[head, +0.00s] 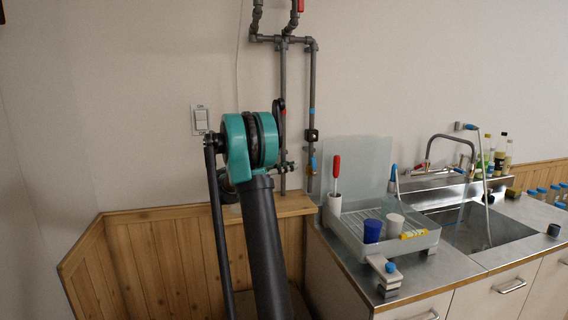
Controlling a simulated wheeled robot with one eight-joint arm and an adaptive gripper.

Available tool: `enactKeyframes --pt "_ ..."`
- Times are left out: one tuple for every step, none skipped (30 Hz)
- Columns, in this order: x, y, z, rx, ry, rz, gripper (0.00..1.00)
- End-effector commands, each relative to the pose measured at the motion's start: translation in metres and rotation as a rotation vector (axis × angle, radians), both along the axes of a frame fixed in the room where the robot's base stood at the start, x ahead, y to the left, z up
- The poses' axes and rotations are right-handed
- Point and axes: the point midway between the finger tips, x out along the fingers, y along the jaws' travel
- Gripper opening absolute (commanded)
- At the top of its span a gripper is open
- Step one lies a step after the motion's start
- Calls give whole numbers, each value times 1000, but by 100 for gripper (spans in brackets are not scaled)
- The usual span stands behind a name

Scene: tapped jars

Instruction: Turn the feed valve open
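Grey pipes (283,75) run down the wall behind my arm. A red valve handle (299,6) shows at the top edge on the right-hand upper pipe. The right pipe carries a dark fitting (311,135), and a small blue and brass tap (312,164) lower down. I cannot tell which of these is the feed valve. My arm rises in front of the pipes; its gripper is not visible, and the area behind the teal joint is hidden.
A wooden ledge and panelling (150,212) run below the pipes. At the right, a steel counter (462,262) holds a grey drying rack (347,232) with a blue cup (372,230), a sink (485,228) and bottles (500,153). A light switch (200,119) is on the wall.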

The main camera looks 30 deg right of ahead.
Motion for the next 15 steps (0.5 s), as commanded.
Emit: enactKeyframes --pt "3 -1 3 -26 -16 -6 28" --pt "5 -2 5 -38 -24 -9 28" --pt "6 -2 7 -52 -32 -11 28" --pt "6 -2 8 -58 -36 -12 28" --pt "7 -3 8 -62 -38 -12 28" --pt "7 -4 9 -65 -41 -13 28" --pt "6 -5 9 -66 -42 -13 28" --pt "6 -6 9 -66 -42 -13 28" --pt "6 -8 10 -65 -41 -13 28" --pt "5 -9 10 -65 -41 -13 28" --pt "5 -11 10 -65 -41 -12 28" --pt "4 -13 11 -64 -41 -12 28" --pt "4 -15 11 -64 -40 -11 28" --pt "3 -17 11 -64 -40 -11 28" --pt "3 -20 12 -64 -40 -12 28"
